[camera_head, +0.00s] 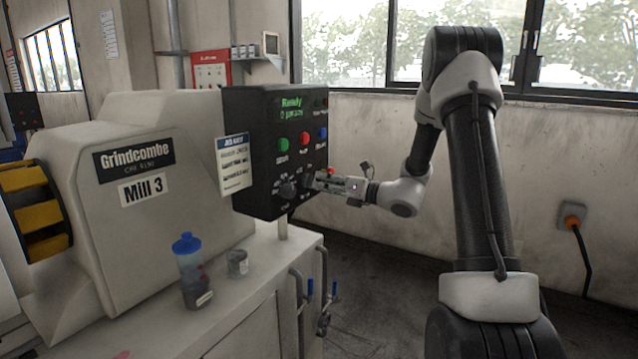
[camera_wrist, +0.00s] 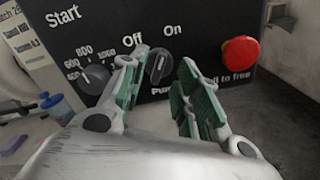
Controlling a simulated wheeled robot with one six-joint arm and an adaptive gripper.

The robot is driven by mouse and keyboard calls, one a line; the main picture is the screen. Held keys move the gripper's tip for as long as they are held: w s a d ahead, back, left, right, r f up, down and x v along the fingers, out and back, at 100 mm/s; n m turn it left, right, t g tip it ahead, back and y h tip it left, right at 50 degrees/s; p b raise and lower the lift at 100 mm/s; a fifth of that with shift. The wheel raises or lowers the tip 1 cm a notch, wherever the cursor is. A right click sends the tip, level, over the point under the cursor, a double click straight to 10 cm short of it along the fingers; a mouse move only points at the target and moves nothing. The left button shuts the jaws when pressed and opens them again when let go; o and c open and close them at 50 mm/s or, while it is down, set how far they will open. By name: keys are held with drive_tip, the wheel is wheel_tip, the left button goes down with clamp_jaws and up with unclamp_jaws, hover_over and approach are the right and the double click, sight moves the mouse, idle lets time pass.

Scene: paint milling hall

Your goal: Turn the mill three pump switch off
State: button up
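The Mill 3 control box (camera_head: 258,200) is black, with a lit green display reading "Ready". In the wrist view, the pump switch (camera_wrist: 158,66) is a dark rotary knob below the "Off" and "On" labels. Its ridge appears to lean up and right, toward "On". My gripper (camera_wrist: 157,78) is open, with one green-padded finger on each side of the knob. I cannot tell whether either finger touches it. In the head view my gripper (camera_head: 312,183) is at the lower right of the box face and hides the pump switch.
A speed knob (camera_wrist: 95,78) sits left of the pump switch, close to the left finger. A red emergency button (camera_wrist: 240,52) is to the right. Green (camera_head: 282,145), red (camera_head: 304,138) and blue (camera_head: 323,133) buttons are above. A blue-lidded bottle (camera_head: 190,270) stands on the bench.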

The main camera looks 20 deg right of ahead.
sight(309, 181)
drive_tip(key=shift+x, duration=1.15)
drive_tip(key=shift+c, duration=0.4)
clamp_jaws()
